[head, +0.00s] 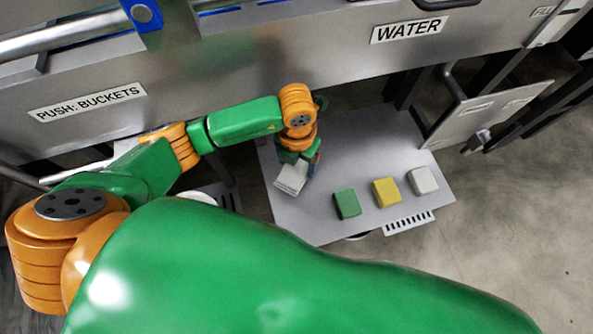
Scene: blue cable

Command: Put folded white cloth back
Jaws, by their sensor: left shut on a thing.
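In the head view, my left gripper (297,162) points down over the left part of a grey tray table (385,137). It is shut on a folded white cloth (291,178), which hangs tilted below the fingers. I cannot tell whether the cloth touches the table top. To its right, a green block-shaped folded cloth (347,204), a yellow one (386,192) and a whitish one (423,181) sit in a slanting row on the table. My right gripper does not show.
A metal machine front with a "WATER" label (408,30) and a "PUSH: BUCKETS" label (88,102) runs along the back. A slotted bracket (409,222) sticks out at the table's near edge. A metal panel (485,112) stands to the right. Bare floor lies at the far right.

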